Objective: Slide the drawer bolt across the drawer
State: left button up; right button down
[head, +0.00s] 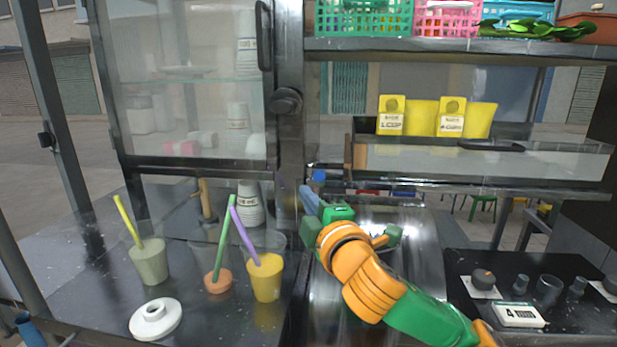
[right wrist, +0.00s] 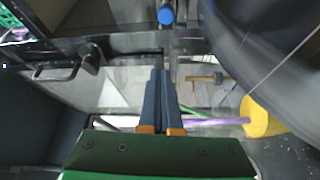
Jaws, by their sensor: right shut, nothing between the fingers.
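The drawer bolt shows as a blue knob (head: 319,175) on a metal bar at the drawer's left end. In the right wrist view the blue knob (right wrist: 166,15) is at the top centre, beyond my fingertips. My right gripper (head: 306,192) is shut and empty, its blue fingers just below and left of the knob. In the right wrist view its fingertips (right wrist: 161,74) are together, apart from the knob. My left gripper is not in view.
Cups with straws, including a yellow one (head: 265,278), and a white lid (head: 156,318) stand on the left counter. A shiny metal drum (head: 415,285) lies close beside my right arm. A scale (head: 519,315) sits at right.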

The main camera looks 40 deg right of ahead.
jog(key=p+x, duration=0.3)
jog(key=x, duration=0.7)
jog(key=shift+w+d+f+b, duration=0.15)
jog(key=shift+d+f+b, duration=0.35)
jog(key=shift+f, duration=0.1)
jog(key=shift+s+d+f+b, duration=0.25)
jog(key=shift+s+d+b, duration=0.6)
jog(key=shift+b, duration=0.3)
jog(key=shift+s+d+r, duration=0.1)
jog(key=shift+s+d, duration=0.1)
jog(key=shift+s, duration=0.05)
jog(key=shift+s+d+r, duration=0.1)
jog(key=shift+s+r, duration=0.05)
jog(key=shift+r, duration=0.05)
